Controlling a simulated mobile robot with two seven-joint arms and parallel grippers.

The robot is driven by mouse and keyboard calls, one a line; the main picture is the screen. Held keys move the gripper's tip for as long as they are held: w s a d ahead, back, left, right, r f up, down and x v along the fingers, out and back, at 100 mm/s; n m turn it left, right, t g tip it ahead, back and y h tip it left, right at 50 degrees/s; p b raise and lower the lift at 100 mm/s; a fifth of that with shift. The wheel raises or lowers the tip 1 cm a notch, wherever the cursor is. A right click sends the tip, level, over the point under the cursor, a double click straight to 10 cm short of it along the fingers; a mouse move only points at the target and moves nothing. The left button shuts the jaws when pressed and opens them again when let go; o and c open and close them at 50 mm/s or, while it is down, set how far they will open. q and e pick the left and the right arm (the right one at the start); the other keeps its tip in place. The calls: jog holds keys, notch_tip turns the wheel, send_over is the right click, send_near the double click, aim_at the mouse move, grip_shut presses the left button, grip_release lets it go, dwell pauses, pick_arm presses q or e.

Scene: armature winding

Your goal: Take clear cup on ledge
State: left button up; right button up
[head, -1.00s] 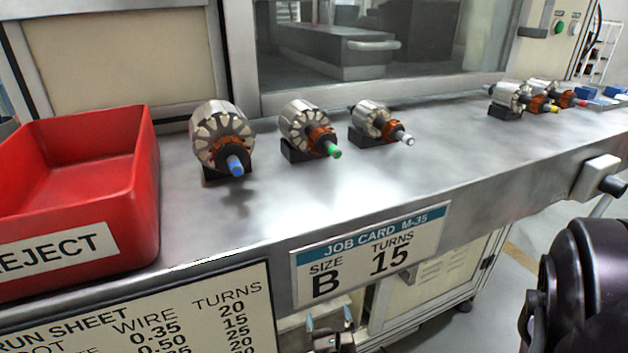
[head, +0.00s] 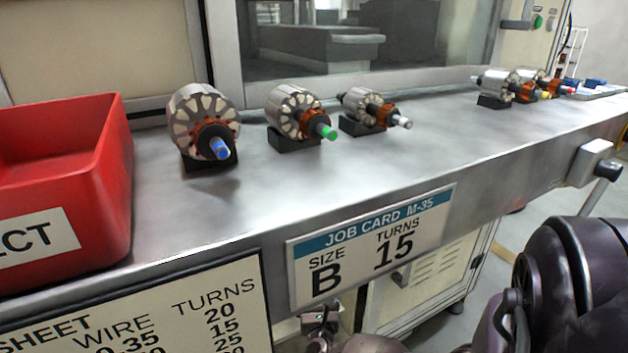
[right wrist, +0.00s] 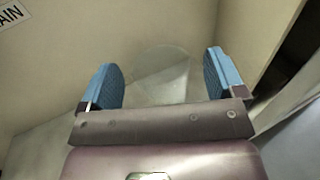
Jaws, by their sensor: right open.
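In the right wrist view, my right gripper (right wrist: 162,62) is open, with its two blue pads wide apart and nothing gripped between them. A faint see-through rounded shape (right wrist: 165,58) shows beyond and between the pads; it looks like the clear cup, but its outline is hard to make out. It seems to stand on a pale grey surface (right wrist: 60,138) near beige panels. In the head view, my right arm comes in at the lower right and reaches low in front of the bench. The cup cannot be made out there. My left gripper is not in view.
The metal bench (head: 330,190) carries several armatures, with blue (head: 205,125), green (head: 297,115) and pale (head: 368,110) shaft ends nearest. A red reject bin (head: 60,170) stands at the left. A job card (head: 370,245) and a run sheet (head: 150,310) hang on the front.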

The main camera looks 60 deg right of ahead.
jog(key=shift+x, duration=1.15)
jog(key=shift+s, duration=0.1)
jog(key=c, duration=1)
